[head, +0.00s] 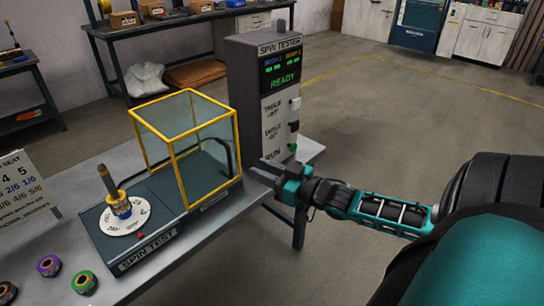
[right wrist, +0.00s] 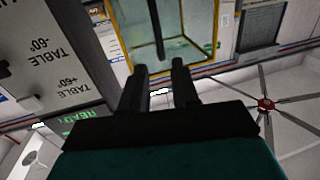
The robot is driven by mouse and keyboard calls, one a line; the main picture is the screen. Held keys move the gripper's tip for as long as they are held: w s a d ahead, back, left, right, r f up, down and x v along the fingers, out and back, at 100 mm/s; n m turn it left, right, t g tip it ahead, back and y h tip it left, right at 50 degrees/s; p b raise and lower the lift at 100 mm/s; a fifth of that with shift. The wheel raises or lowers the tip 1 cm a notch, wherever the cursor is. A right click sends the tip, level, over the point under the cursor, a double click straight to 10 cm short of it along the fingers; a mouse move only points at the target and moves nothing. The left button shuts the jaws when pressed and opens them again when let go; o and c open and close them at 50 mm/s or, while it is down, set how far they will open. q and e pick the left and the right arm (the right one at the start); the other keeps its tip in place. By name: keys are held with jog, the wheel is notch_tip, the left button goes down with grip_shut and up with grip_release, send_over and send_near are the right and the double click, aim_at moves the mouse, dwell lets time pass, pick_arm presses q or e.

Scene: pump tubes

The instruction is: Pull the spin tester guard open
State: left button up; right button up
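The spin tester guard (head: 172,152) is a clear box with a yellow frame. It stands over the right part of the dark tester base (head: 140,257), beside the white dial (head: 124,214) with its upright part (head: 108,185). A dark curved handle (head: 237,150) shows at the guard's right side. My right gripper (head: 262,172) is right of the guard, near the foot of the grey tower. In the right wrist view its fingers (right wrist: 160,70) are apart with nothing between them, and the guard (right wrist: 165,35) shows beyond. My left gripper is not in view.
The spin tester tower (head: 262,95) stands behind my right gripper, with switches on its face and "READY" lit. Several coloured rings (head: 48,266) lie at the table's front left, near a sign (head: 22,188). Open floor lies right of the table.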

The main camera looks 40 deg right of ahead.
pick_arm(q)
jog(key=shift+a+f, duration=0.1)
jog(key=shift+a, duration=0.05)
pick_arm(e)
jog(key=shift+v, duration=1.05)
pick_arm(q)
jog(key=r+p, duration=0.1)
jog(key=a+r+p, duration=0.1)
jog(key=p, duration=0.1)
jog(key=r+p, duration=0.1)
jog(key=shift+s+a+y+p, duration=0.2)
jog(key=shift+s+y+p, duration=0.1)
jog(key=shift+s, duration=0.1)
pick_arm(e)
jog(key=s+a+f+g+h, duration=0.1)
jog(key=s+a+f+g, duration=0.2)
jog(key=s+a+f, duration=0.3)
jog(key=s+a+f+g+h, duration=0.1)
jog(key=s+a+f+g, duration=0.2)
jog(key=a, duration=1.2)
notch_tip(320, 180, down, 3)
jog(key=s, duration=0.3)
jog(key=shift+a+g, duration=0.3)
jog(key=shift+g, duration=0.1)
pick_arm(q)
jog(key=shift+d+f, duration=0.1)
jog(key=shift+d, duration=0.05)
pick_arm(e)
jog(key=shift+r, duration=0.1)
